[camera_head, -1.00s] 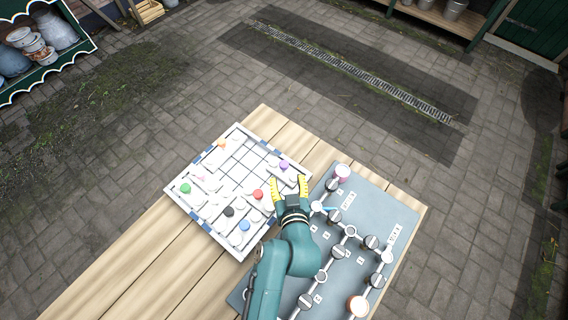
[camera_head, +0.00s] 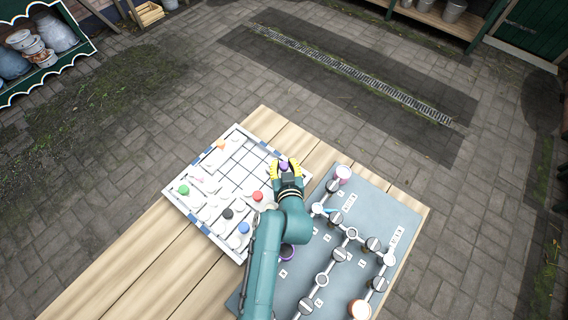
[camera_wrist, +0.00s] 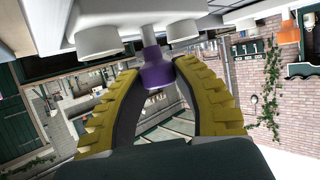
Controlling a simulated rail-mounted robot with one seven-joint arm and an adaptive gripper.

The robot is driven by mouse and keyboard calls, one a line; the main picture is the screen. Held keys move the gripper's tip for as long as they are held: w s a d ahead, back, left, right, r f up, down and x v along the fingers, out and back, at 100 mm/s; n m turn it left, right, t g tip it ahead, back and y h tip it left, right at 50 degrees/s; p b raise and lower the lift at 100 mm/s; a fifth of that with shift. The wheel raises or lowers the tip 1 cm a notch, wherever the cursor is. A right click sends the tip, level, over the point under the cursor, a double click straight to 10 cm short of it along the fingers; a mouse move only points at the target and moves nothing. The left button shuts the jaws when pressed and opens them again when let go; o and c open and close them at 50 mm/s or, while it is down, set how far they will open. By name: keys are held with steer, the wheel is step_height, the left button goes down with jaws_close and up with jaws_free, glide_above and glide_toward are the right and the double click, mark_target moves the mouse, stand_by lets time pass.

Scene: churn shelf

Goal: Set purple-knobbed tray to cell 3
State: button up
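The purple knob (camera_head: 283,165) of the purple-knobbed tray is at the right corner area of the white gridded board (camera_head: 239,128). My gripper (camera_head: 286,163) reaches it from the front, with one yellow finger on each side. In the wrist view the purple knob (camera_wrist: 155,76) sits between the inner tips of my gripper (camera_wrist: 157,68), which appear shut on it. The white tray (camera_wrist: 125,12) with rounded white pieces shows above the fingers there. My gripper covers much of this tray in the head view. I cannot read any cell numbers.
Other knobs on the board are orange (camera_head: 221,145), green (camera_head: 184,189), red (camera_head: 258,196), black (camera_head: 228,213) and blue (camera_head: 243,228). Bare grid cells lie left of my gripper. A grey-blue panel (camera_head: 385,215) with pipes and valves stands close on the right.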

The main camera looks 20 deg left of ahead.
jaws_close()
steer(key=a, duration=0.2)
steer(key=w+a, duration=0.1)
steer(key=a, duration=0.1)
steer(key=o, duration=0.9)
jaws_free()
steer(key=shift+o, duration=0.2)
steer(key=shift+s+d, duration=0.1)
steer(key=shift+s, duration=0.05)
steer(key=v, duration=1.1)
steer(key=shift+s+d+r, duration=0.2)
steer(key=shift+s, duration=0.1)
